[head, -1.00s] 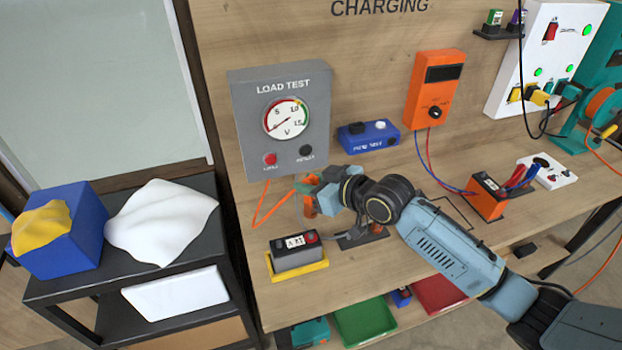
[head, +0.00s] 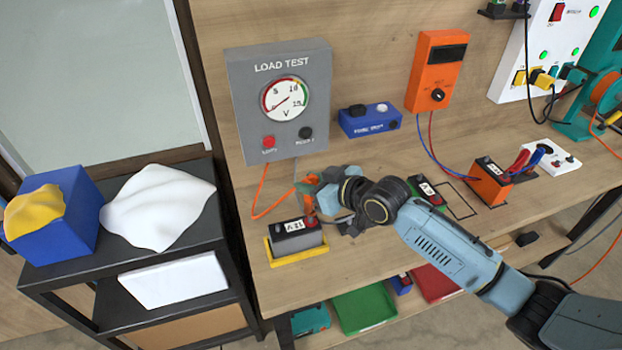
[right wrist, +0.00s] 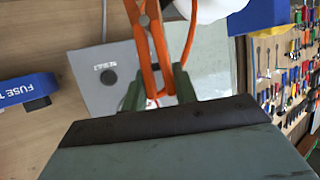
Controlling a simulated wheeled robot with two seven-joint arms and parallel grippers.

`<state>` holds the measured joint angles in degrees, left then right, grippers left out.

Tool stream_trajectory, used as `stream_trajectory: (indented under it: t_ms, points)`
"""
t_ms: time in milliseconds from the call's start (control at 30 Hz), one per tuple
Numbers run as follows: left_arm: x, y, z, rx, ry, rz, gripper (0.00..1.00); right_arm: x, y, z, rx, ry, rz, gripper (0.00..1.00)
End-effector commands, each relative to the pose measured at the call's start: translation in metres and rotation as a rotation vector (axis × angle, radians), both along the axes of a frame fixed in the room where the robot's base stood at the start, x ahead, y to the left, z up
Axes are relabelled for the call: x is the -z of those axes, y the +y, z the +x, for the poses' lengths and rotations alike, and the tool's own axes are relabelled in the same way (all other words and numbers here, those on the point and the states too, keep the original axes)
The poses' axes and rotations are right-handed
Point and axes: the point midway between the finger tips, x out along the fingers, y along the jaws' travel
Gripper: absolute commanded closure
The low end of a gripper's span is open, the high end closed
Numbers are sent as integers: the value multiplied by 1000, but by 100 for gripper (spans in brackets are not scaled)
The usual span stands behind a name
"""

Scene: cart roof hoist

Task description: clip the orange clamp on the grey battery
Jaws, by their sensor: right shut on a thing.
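The grey battery (head: 297,243) sits in a yellow tray (head: 283,262) near the bench's front left. It has a white label and a red terminal at its right end. My right gripper (head: 318,188) is just behind and above that end, shut on the orange clamp (head: 308,203). The clamp's lower end is close to the red terminal; I cannot tell if it touches. In the right wrist view the orange clamp (right wrist: 146,45) stands between the greenish fingers, its tip out of frame. My left gripper is not in view.
The grey load test box (head: 240,110) stands behind the battery, with an orange cable beside it. A blue fuse box (head: 370,122), an orange meter (head: 436,75) and an orange battery (head: 490,185) are further right. A green battery (head: 434,197) is partly behind my arm.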

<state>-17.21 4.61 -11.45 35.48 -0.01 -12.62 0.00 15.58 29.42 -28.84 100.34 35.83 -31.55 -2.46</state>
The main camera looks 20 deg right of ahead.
Motion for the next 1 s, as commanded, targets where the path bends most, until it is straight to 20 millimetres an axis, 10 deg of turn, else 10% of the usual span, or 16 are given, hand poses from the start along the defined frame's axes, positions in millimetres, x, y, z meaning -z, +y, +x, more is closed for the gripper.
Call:
stream_trajectory:
  t_ms: [1000]
  points:
    - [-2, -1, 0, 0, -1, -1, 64, 4, 0, 0, 0, 0, 0, 96]
